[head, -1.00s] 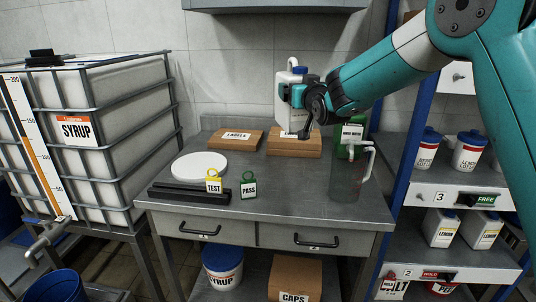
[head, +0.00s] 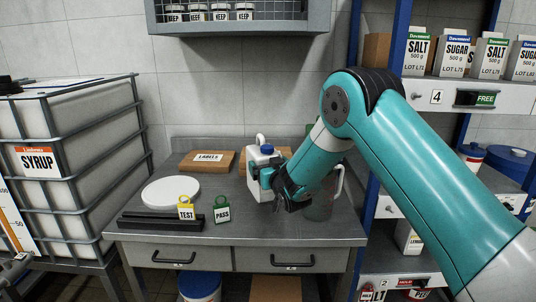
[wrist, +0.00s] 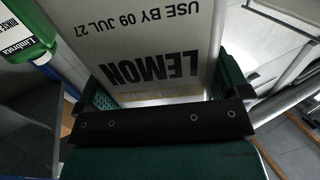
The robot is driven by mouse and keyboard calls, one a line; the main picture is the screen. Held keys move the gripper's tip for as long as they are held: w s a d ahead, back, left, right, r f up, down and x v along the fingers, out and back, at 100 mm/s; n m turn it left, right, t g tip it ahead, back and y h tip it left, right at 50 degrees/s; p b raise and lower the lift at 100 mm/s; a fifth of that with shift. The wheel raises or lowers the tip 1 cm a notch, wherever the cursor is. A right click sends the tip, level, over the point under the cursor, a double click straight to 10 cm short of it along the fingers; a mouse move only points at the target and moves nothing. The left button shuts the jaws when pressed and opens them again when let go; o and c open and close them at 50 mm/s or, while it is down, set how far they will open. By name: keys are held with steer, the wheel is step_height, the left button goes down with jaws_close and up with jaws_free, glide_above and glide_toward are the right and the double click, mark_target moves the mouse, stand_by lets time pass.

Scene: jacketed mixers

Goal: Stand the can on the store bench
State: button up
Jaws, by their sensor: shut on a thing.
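The can (head: 258,170) is a white jug with a blue cap and a handle, upright over the right-middle of the grey bench (head: 260,231). My gripper (head: 268,182) is shut on the can from the right. The can's base is low, close to the bench top; I cannot tell whether it touches. In the wrist view the can (wrist: 150,35) shows its label, LEMON, upside down, between the green jaw pads (wrist: 158,92).
Behind is a LABELS box (head: 208,161). A white disc (head: 171,192), black bars (head: 160,222), and TEST (head: 186,209) and PASS (head: 222,210) tags lie left. A green container (wrist: 28,35) shows beside the can.

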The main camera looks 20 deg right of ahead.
steer(key=shift+f, duration=1.75)
steer(key=o, duration=1.4)
steer(key=shift+f, duration=0.35)
steer(key=shift+o, duration=0.5)
steer(key=shift+r, duration=0.1)
